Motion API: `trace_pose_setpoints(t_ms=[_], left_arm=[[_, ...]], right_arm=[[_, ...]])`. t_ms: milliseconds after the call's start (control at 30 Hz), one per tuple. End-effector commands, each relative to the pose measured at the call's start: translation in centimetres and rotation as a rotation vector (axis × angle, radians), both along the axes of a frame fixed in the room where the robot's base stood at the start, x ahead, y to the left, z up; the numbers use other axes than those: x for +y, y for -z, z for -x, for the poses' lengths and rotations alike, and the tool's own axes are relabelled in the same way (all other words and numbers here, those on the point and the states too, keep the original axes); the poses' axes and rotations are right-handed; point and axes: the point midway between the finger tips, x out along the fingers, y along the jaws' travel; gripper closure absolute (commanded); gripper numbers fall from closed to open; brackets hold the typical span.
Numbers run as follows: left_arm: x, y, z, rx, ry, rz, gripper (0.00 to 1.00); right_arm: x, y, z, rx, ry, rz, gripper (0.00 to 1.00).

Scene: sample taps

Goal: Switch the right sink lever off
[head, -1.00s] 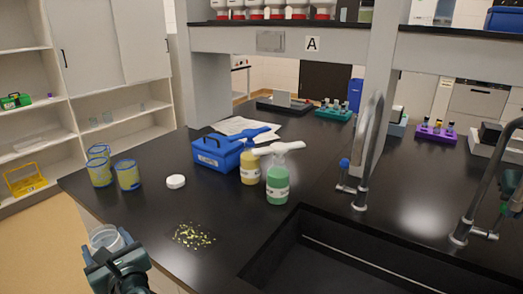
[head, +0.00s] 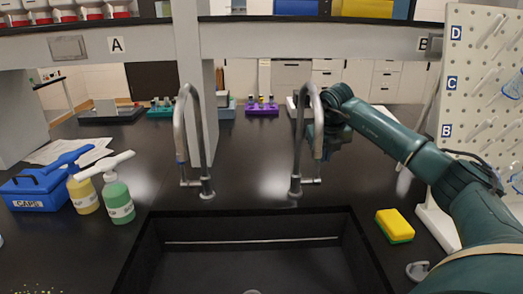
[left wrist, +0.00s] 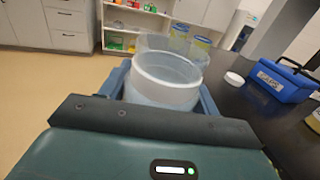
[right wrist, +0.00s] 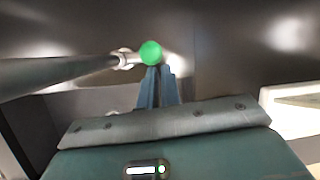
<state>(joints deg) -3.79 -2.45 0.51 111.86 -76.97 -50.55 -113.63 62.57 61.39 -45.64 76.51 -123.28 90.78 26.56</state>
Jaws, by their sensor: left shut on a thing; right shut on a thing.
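The right sink tap (head: 299,145) stands at the back right of the sink, its lever stub low on its right side. My right gripper (head: 315,135) is at this tap's right side, partly behind its spout. In the right wrist view, the lever's green knob (right wrist: 151,53) is at the tips of my right gripper (right wrist: 158,78), which is shut on it. The knob is hidden in the head view. In the left wrist view, my left gripper (left wrist: 160,92) is shut on a clear cup (left wrist: 168,72). The left tap (head: 190,140) stands apart.
The black sink (head: 250,250) lies in front of the taps. A yellow sponge (head: 394,226) and a white pegboard (head: 478,85) are at right. A green bottle (head: 118,200), a yellow bottle (head: 83,195) and a blue box (head: 38,190) are at left.

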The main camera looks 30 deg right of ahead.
Motion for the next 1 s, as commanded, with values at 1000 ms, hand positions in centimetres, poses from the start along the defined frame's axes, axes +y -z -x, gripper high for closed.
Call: trace_pose_setpoints(t_ms=[1000], left_arm=[[0.0,0.4,0.0,-0.002,0.000,-0.001,0.61]], right_arm=[[1.9,-7.4,2.7,-0.017,0.002,0.002,1.00]])
